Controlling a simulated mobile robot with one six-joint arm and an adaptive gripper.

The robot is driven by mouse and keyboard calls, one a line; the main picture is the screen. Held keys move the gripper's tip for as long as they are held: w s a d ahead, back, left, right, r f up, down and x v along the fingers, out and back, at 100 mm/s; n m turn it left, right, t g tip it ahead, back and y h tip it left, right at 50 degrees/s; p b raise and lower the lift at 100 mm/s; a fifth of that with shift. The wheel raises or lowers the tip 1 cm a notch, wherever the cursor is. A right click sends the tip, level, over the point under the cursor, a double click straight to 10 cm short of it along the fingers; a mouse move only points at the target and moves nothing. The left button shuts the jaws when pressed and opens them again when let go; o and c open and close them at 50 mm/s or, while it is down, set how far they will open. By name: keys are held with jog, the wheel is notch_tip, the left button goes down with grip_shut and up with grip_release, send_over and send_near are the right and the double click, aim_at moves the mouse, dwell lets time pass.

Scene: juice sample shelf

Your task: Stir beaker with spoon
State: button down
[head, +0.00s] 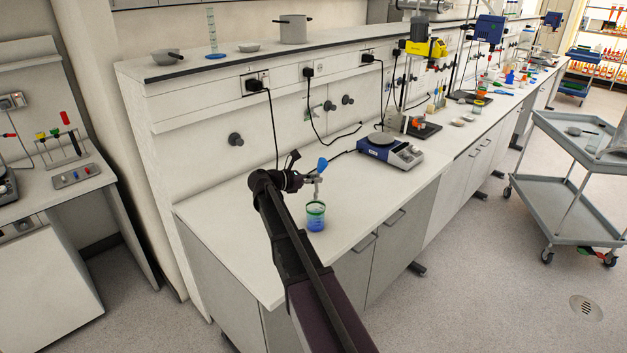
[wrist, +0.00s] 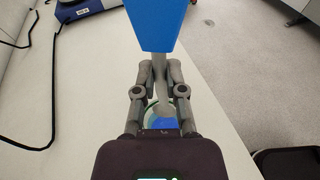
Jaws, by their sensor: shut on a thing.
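A glass beaker (head: 316,222) with a green rim and blue liquid stands upright on the white bench top. My gripper (head: 314,179) is above the beaker and shut on the spoon, whose blue handle (head: 322,164) sticks up above the fingers. In the wrist view the blue handle (wrist: 155,22) fills the top middle, and my fingers (wrist: 159,76) close on its grey shaft. The spoon's lower end points down at the beaker's mouth; I cannot tell how deep it reaches. The beaker (wrist: 149,112) shows only in part behind my gripper in the wrist view.
A blue and white hotplate (head: 390,149) stands on the bench (head: 236,213) to the right, with black cables behind it. A raised shelf (head: 225,66) with dishes and a pot runs along the back. A grey cart (head: 570,193) stands at the right. The bench left of the beaker is clear.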

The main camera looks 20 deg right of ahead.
aim_at(324, 205)
jog(key=shift+f+b, duration=5.4)
jog(key=shift+f, duration=0.2)
jog(key=shift+s+f, duration=0.1)
jog(key=shift+d, duration=0.1)
